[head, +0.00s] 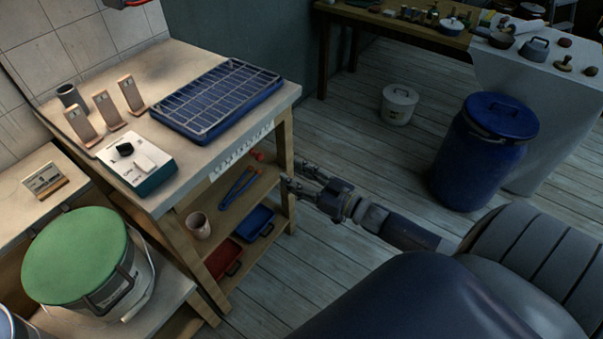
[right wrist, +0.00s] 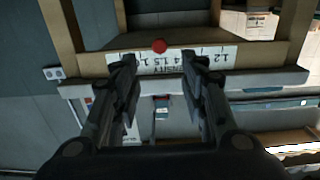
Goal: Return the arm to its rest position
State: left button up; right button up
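My right gripper (head: 295,176) reaches in from the right in the head view, beside the right front leg of the wooden workbench (head: 285,112). Its two fingers are spread apart, with nothing held between them. In the right wrist view the open right gripper (right wrist: 158,64) faces the bench's edge, with a white printed label strip (right wrist: 178,58) and a red round object (right wrist: 159,46) seen beyond and between the fingers. I cannot tell whether a finger touches the bench. My left gripper does not show in the head view.
A blue rack tray (head: 218,98) and a white-and-teal box (head: 137,165) sit on the bench. A blue barrel (head: 480,155) and a white bucket (head: 399,104) stand right; floor between is clear.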

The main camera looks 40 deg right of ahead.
jog(key=shift+v, duration=0.9)
